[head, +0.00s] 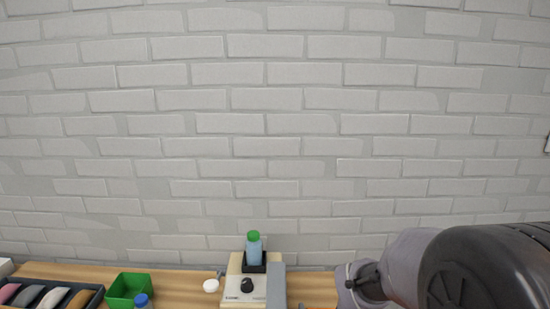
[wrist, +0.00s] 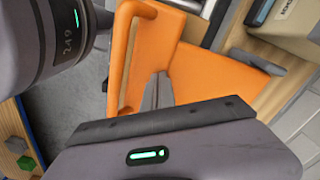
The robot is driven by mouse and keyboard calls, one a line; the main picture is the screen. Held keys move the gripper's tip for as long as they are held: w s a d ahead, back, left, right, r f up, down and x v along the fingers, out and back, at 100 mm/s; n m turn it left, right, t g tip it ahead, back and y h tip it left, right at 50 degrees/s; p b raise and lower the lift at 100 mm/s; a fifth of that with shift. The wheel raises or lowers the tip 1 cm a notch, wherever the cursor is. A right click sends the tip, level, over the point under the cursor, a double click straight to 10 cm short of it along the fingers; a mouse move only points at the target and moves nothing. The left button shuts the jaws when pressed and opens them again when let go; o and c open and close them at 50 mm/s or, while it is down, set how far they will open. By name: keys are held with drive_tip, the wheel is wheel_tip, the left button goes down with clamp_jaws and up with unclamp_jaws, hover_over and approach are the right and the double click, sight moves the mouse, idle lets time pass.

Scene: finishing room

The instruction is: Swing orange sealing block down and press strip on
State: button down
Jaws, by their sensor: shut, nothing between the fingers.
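The orange sealing block (wrist: 205,72) fills the middle of the wrist view, with a bar along its left side and a flat arm reaching right. Its strip cannot be made out. My gripper (wrist: 156,92) is shut and empty, close in front of the orange part. Whether it touches the orange part cannot be told. The gripper body hides the lower part of the block. In the head view the gripper is out of frame.
On the wooden bench (head: 190,285) stands a beige machine (head: 246,286) with a green-capped bottle (head: 254,249). A green bin (head: 127,288), a tray of coloured pieces (head: 50,291) and a white lid (head: 211,285) lie to the left. A brick wall (head: 270,130) closes the back.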

wheel_tip(320, 180, up, 7)
drive_tip(key=p, duration=0.5)
drive_tip(key=shift+p, duration=0.3)
drive_tip(key=s+a+r+n+t+y+b, duration=0.2)
drive_tip(key=s+a+r+n+t+b, duration=0.2)
drive_tip(key=s+r, duration=0.5)
drive_tip(key=s+n+t+b, duration=0.1)
drive_tip(key=s+n+b, duration=0.1)
drive_tip(key=s+n, duration=0.1)
drive_tip(key=shift+s+r+n+t, duration=0.2)
drive_tip(key=shift+s+n+t, duration=0.1)
drive_tip(key=shift+s+t, duration=0.1)
